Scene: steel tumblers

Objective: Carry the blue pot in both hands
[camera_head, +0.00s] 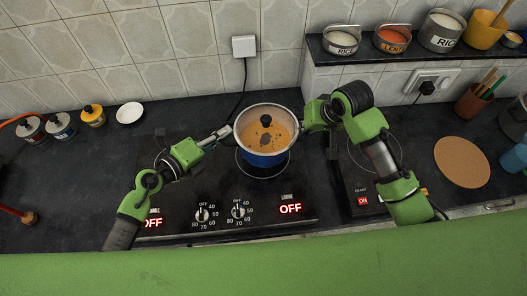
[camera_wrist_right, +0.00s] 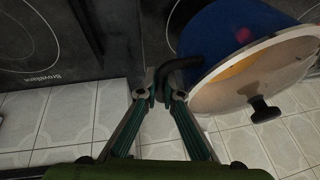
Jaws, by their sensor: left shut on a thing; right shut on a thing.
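The blue pot (camera_head: 265,158) has a steel rim and a see-through lid (camera_head: 281,124) with a black knob; orange contents show through it. In the head view the pot is over the rear part of the black cooktop; I cannot tell whether it touches the surface. My left gripper (camera_head: 225,131) is shut on the pot's left handle. My right gripper (camera_head: 305,117) is shut on the right handle. In the right wrist view the blue pot (camera_wrist_right: 225,37) is at the upper right, and the right gripper's fingers (camera_wrist_right: 158,88) close around its black handle (camera_wrist_right: 180,68).
A cooktop (camera_head: 185,222) with knobs and red OFF displays lies below. A second hob (camera_head: 368,195) is at right, then a round cork mat (camera_head: 462,162). Jars and a white bowl (camera_head: 130,112) stand at left. A shelf (camera_head: 390,58) holds labelled tins. A wall runs behind.

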